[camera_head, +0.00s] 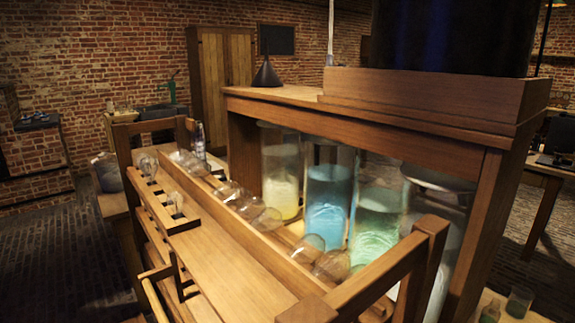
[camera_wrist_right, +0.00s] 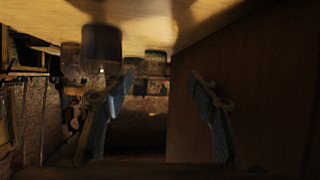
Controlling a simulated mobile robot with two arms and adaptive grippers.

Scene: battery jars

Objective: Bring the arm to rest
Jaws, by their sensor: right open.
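My right gripper (camera_wrist_right: 161,82) shows in the right wrist view with its two fingers spread apart and nothing between them. A wooden surface (camera_wrist_right: 140,20) crosses the top of that view, and a brown panel (camera_wrist_right: 255,100) stands close on the right. Neither gripper shows in the head view. There, tall glass jars stand under a wooden frame: one with yellow liquid (camera_head: 281,185), one with blue (camera_head: 327,195) and one with green (camera_head: 378,218).
A wooden rack (camera_head: 225,265) with a trough of several glass vessels (camera_head: 250,207) runs along the front of the jars. A black funnel (camera_head: 266,73) stands on the frame's top. Brick floor (camera_head: 60,255) lies open at the left.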

